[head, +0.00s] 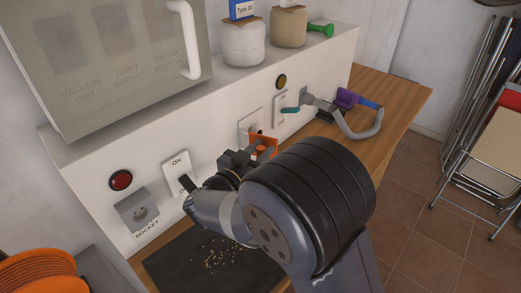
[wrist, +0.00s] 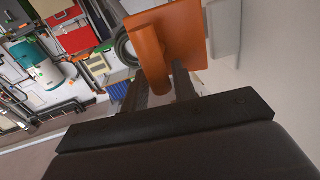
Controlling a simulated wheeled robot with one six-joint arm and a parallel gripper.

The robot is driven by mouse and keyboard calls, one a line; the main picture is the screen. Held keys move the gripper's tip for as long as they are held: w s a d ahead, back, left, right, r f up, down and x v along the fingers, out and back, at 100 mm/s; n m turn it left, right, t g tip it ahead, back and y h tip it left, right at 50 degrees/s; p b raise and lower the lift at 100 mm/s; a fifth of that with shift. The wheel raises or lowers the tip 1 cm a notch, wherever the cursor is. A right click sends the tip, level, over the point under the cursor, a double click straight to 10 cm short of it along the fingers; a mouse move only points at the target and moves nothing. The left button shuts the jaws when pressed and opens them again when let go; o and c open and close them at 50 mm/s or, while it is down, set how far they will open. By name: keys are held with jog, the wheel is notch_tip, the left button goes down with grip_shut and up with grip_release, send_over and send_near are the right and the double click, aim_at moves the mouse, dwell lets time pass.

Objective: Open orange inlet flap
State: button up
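The orange inlet flap (head: 265,142) is at a white plate (head: 249,124) on the front of the pale panel, and looks tilted out from it. In the wrist view the flap (wrist: 175,35) fills the top middle, with a rounded orange handle hanging from it. My gripper (head: 262,154) is at the flap. In the wrist view its two dark fingers (wrist: 160,88) lie on either side of the handle, seemingly against it. My arm hides part of the panel below the flap in the head view.
An ON switch (head: 176,170), a socket (head: 138,212) and a red button (head: 121,180) are left of my gripper. A grey hose with a purple part (head: 346,98) lies to the right on the wooden counter (head: 395,95). A dark mat with crumbs (head: 190,268) lies below.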

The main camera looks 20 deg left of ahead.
jog(key=b+v, duration=0.1)
jog(key=v, duration=0.9)
jog(key=shift+s, duration=0.3)
jog(key=shift+c, duration=0.3)
